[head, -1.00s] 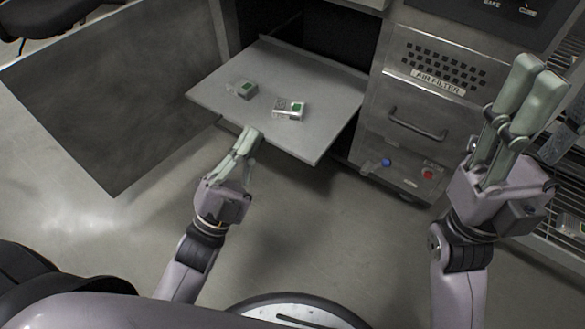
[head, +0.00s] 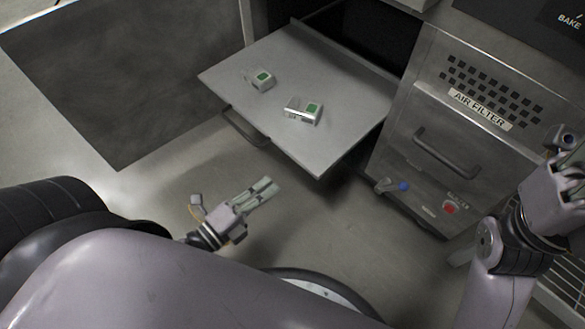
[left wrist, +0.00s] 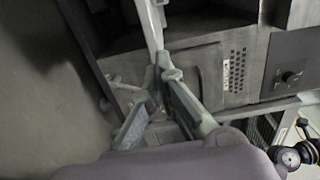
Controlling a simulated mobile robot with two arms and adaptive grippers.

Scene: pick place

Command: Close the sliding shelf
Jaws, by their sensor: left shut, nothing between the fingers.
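The sliding shelf (head: 345,105) is a flat grey metal panel pulled out of the dark cabinet opening in the head view.
A metal front marked AIR FILTER (head: 480,108) stands right of the shelf, with a bar handle (head: 447,153), a blue knob (head: 404,186) and a red button (head: 449,208) below. A dark panel (head: 125,75) is at the left. Open floor lies before the shelf.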

